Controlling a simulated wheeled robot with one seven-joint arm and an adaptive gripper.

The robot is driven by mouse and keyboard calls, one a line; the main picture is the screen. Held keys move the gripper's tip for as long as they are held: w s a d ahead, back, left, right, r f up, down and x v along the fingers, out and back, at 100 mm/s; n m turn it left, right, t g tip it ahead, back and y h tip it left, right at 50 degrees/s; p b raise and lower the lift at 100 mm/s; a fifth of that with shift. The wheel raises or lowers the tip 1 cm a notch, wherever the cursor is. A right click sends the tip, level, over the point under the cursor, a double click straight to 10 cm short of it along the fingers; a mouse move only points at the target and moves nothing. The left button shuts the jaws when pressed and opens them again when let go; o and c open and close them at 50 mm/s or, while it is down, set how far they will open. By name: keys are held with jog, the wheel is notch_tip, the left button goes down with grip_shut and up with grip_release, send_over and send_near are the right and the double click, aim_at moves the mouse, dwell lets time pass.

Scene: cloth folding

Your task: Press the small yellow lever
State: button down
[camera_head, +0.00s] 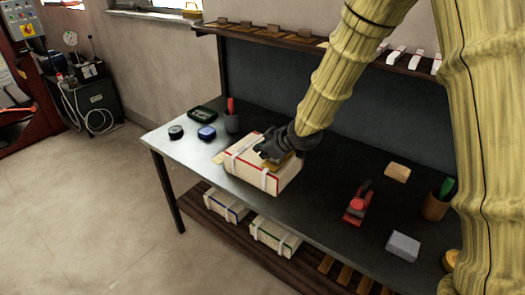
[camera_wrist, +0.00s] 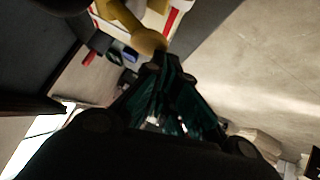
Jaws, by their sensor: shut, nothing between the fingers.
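A pale wooden box (camera_head: 258,178) with red edges and white straps stands on the workbench. A yellow piece (camera_head: 291,165) shows on its top, partly hidden by my gripper. In the wrist view a yellow lever with a rounded end (camera_wrist: 148,40) lies just past my fingertips, in front of the pale box top. My gripper (camera_head: 270,148) is over the top of the box, with its fingers together and empty. It also shows in the wrist view (camera_wrist: 168,62), its tips close to the lever's rounded end. I cannot tell whether they touch.
Two more boxes (camera_head: 275,236) (camera_head: 226,205) sit on the lower shelf.

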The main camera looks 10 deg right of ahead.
jog(key=w+a+r+v, duration=0.1)
jog(key=v, duration=1.2)
jog(key=shift+a+r+p, duration=0.35)
jog(key=shift+a+p, duration=0.05)
jog(key=shift+p, duration=0.05)
jog(key=shift+w, duration=0.1)
dwell(0.7)
jog(key=w+d+r+m+g+y+p, duration=0.1)
jog(key=w+d+r, duration=0.2)
jog(key=w+d, duration=0.1)
jog(key=shift+w+d+g+y, duration=0.3)
jog(key=shift+d+y, duration=0.1)
jog(key=shift+d, duration=0.2)
jog(key=shift+a, duration=0.1)
dwell(0.5)
